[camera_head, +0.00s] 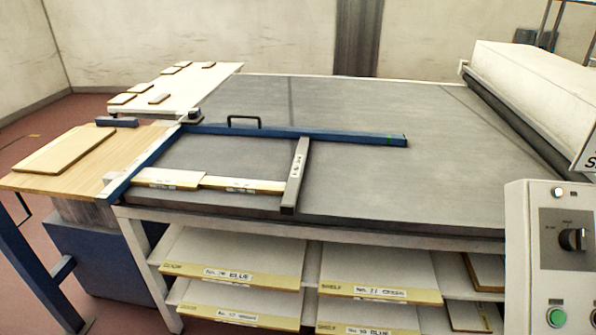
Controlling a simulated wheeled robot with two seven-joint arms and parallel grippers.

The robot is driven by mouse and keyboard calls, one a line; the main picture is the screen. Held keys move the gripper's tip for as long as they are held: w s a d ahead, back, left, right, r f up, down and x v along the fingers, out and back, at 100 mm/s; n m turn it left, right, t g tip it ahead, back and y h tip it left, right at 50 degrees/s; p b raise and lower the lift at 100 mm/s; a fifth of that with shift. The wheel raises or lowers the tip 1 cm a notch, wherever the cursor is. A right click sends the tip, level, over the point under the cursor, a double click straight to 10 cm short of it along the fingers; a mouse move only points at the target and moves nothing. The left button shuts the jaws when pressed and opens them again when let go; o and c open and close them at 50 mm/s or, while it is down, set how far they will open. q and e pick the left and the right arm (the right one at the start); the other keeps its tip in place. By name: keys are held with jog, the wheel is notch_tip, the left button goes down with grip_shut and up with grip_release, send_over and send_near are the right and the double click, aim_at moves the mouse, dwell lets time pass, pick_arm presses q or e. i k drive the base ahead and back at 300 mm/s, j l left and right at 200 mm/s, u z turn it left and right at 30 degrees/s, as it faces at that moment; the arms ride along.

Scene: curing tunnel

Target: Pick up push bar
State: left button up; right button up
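A long blue bar with a black loop handle (243,123), which looks like the push bar, lies across the grey table surface (370,185). Its left end is by a black knob (194,116) near the table's left edge, and its right end (395,139) lies free on the surface. A grey bar (296,175) runs from it toward the front edge. A blue rail (145,162) runs along the left edge. Whether these parts are joined, I cannot tell. Neither of my grippers is in view.
Pale labelled strips (210,181) lie at the front edge. A wooden side table (125,145) holds a board (64,150) and a small blue block (117,122). A control box (550,250) stands front right, the white tunnel housing (535,95) behind. Shelves with panels (235,255) sit below.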

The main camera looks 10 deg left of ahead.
aim_at(287, 207)
jog(key=i+j+z, duration=0.1)
jog(key=j+z, duration=0.3)
jog(key=j, duration=0.35)
jog(key=j+z, duration=0.35)
jog(key=j, duration=0.35)
jog(key=k+j+z, duration=0.1)
jog(key=j+z, duration=0.3)
jog(key=j, duration=0.35)
